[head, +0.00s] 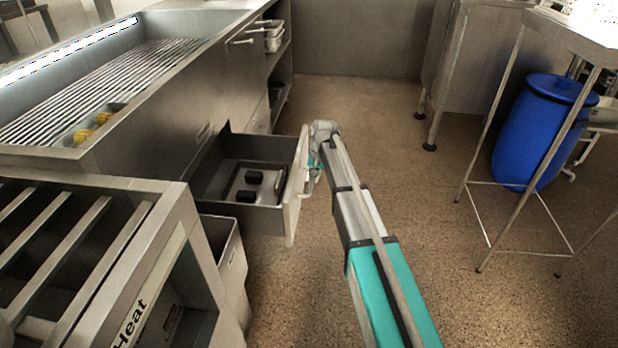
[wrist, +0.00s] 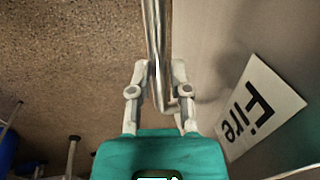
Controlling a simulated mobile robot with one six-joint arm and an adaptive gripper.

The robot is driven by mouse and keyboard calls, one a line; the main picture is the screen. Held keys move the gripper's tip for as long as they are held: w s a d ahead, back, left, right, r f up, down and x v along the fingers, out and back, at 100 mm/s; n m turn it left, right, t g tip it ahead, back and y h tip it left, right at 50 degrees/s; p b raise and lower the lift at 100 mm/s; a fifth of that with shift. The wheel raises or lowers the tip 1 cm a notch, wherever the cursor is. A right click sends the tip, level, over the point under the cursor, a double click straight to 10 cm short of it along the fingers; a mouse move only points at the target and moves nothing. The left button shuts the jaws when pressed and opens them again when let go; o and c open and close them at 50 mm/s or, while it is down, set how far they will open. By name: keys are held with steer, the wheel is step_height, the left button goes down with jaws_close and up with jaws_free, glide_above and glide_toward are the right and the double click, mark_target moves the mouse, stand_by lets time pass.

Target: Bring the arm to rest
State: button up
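My gripper (head: 316,164) is at the front of a pulled-out metal drawer (head: 252,218), with my arm reaching forward to it from the lower right. In the wrist view my gripper (wrist: 160,70) has its two fingers apart, one on each side of the drawer's metal handle bar (wrist: 154,25). A gap shows between the right finger and the bar; contact on the left side is hard to tell. The drawer front carries a white label reading "Fire" (wrist: 258,108). In the head view the gripper's fingers are mostly hidden by the wrist.
Several dark objects (head: 254,175) lie in the drawer. A metal counter (head: 160,120) with a grated basin stands at left, and a rack marked "Heat" (head: 130,325) is nearer. A blue barrel (head: 540,130) stands by a metal table at right. The middle floor (head: 390,150) is clear.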

steer(key=o, duration=0.4)
steer(key=shift+w, duration=0.1)
steer(key=shift+r, duration=0.1)
step_height(320, 180, up, 9)
steer(key=p, duration=0.9)
steer(key=shift+r+p, duration=0.45)
steer(key=shift+p, duration=0.1)
steer(key=shift+s, duration=0.55)
